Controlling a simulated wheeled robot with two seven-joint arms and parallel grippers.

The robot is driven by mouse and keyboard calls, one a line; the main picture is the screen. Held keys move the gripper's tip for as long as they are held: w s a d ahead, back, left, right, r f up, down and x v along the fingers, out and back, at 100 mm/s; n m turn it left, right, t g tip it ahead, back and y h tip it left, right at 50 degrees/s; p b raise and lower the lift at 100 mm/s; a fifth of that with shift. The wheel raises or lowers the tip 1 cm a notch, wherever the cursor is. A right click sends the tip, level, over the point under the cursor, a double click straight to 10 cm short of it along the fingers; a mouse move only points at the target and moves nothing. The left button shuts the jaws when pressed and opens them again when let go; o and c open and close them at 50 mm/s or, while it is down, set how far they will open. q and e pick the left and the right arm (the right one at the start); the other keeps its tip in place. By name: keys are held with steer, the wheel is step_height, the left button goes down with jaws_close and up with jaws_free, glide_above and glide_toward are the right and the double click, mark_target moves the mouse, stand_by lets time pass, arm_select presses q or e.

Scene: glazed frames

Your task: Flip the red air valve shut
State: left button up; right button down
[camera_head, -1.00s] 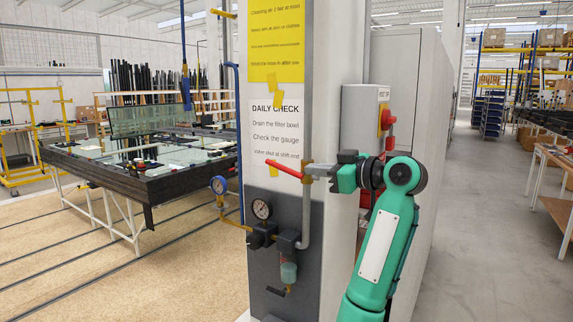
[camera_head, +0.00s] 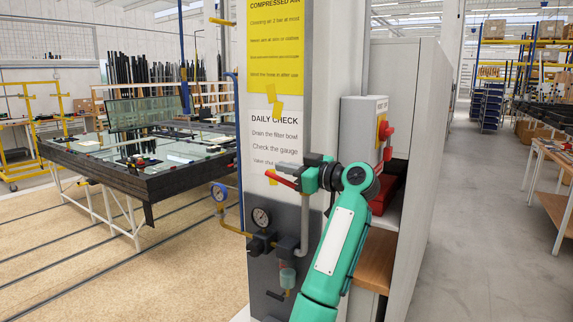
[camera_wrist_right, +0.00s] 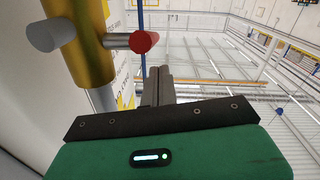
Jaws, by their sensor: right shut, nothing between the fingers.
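The red valve lever (camera_head: 283,181) points left and slightly up, out from the grey pipe on the white column. The valve body is hidden behind my right gripper in the head view. In the right wrist view the brass valve body (camera_wrist_right: 82,45) is at upper left, with a grey stem ending in red (camera_wrist_right: 144,42). My right gripper (camera_head: 284,167) is shut and empty, its fingers just above the lever in the head view. In the wrist view its closed fingers (camera_wrist_right: 160,72) are just below and right of the red end. Contact cannot be told. My left gripper is out of view.
Below the lever are a pressure gauge (camera_head: 261,217) and a filter bowl (camera_head: 287,277). A grey switch box (camera_head: 362,130) with a red knob is to the right. A cabinet with a wooden shelf (camera_head: 375,262) stands beside my right arm.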

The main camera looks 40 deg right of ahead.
mark_target(285, 180)
steer(key=shift+w+d+f+p, duration=0.1)
steer(key=shift+w+f+p, duration=0.05)
steer(key=shift+f, duration=0.35)
steer(key=shift+w+d+f+p, duration=0.1)
steer(key=shift+f+p, duration=0.05)
steer(key=shift+f, duration=0.3)
steer(key=shift+g+b, duration=0.3)
steer(key=shift+b, duration=0.05)
steer(key=shift+w+a+f+g, duration=0.1)
steer(key=shift+w+f+g, duration=0.1)
steer(key=shift+g, duration=0.2)
steer(key=shift+r, duration=0.1)
